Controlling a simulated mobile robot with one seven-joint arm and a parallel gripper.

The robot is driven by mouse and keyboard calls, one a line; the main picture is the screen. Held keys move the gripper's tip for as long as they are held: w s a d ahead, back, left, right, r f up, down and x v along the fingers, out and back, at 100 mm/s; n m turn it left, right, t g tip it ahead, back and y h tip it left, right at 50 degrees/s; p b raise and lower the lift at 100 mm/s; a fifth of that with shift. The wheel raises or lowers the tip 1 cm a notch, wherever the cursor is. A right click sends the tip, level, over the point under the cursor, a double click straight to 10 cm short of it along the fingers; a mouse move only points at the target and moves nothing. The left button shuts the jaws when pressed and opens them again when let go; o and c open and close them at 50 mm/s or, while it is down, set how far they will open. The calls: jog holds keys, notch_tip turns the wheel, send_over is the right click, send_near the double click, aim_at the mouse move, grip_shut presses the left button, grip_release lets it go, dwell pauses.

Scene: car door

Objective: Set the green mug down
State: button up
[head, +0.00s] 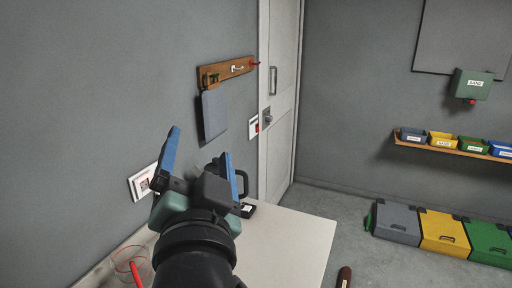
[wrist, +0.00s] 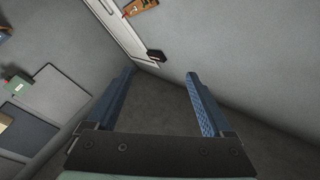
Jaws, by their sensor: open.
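My gripper (head: 201,143) is open, its two blue fingers pointing up in front of the grey wall, above the pale table (head: 292,236). The wrist view shows the same gripper (wrist: 160,74) with nothing between its fingers. I cannot make out a green mug in either view; the teal part below the fingers belongs to my gripper. A dark loop (head: 244,182) shows just right of the right finger. The rest of it is hidden behind my gripper, and I cannot tell what it is.
A small black-and-white item (head: 248,210) lies at the table's back edge. A wooden hook rail (head: 226,70) and a door (head: 281,100) are behind. Coloured bins (head: 443,232) stand on the floor at right.

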jog(key=s+d+r+n+t+h, duration=0.1)
jog(key=s+d+r+t, duration=0.3)
jog(key=r, duration=0.5)
jog(key=s+d+r+n+t+h, duration=0.2)
jog(key=s+d+r+n+t, duration=0.2)
jog(key=s+r, duration=0.3)
notch_tip(320, 180, up, 3)
jog(key=shift+d+f, duration=0.1)
jog(key=shift+d, duration=0.2)
